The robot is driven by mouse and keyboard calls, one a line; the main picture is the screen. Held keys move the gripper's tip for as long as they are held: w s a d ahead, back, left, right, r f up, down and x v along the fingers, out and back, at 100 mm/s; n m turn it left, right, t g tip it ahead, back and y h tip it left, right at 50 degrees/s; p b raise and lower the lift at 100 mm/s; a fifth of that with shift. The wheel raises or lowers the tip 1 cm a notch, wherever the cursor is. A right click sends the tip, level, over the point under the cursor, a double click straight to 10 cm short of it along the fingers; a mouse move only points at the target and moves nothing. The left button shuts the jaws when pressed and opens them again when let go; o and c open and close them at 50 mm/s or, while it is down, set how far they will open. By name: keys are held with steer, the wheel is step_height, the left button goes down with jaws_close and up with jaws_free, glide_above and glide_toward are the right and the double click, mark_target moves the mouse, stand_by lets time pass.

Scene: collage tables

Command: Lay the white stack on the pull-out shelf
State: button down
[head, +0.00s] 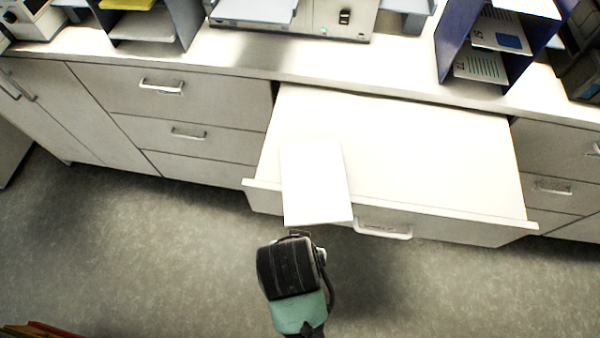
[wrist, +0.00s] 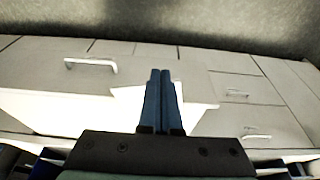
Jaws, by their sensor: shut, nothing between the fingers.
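The white stack (head: 316,185) lies flat at the left part of the white pull-out shelf (head: 420,140), and its near end sticks out past the shelf's front lip. The stack also shows behind my fingers in the wrist view (wrist: 196,94). My gripper (head: 297,234) is just in front of the stack's near end. In the wrist view its two blue-grey fingers (wrist: 160,75) are shut side by side with nothing between them. I cannot tell whether the fingertips touch the stack.
The shelf is otherwise bare, with free room to the right. A metal handle (head: 383,229) is on its front. Closed drawers (head: 190,110) flank it. On the counter behind stand a blue paper sorter (head: 450,40) and a beige machine (head: 335,18).

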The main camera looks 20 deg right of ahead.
mark_target(309, 206)
steer(key=w+d+f+p, duration=0.2)
steer(key=w+d+f, duration=0.1)
steer(key=w+f, duration=0.2)
steer(key=shift+s+x, duration=0.25)
steer(key=shift+x, duration=0.7)
steer(key=shift+w+d, duration=0.1)
steer(key=shift+w, duration=0.1)
steer(key=w+d, duration=0.2)
steer(key=w, duration=0.1)
steer(key=w+d, duration=0.1)
steer(key=shift+w+d+b, duration=0.1)
steer(key=shift+w+b, duration=0.25)
steer(key=shift+w, duration=0.05)
steer(key=shift+s, duration=0.1)
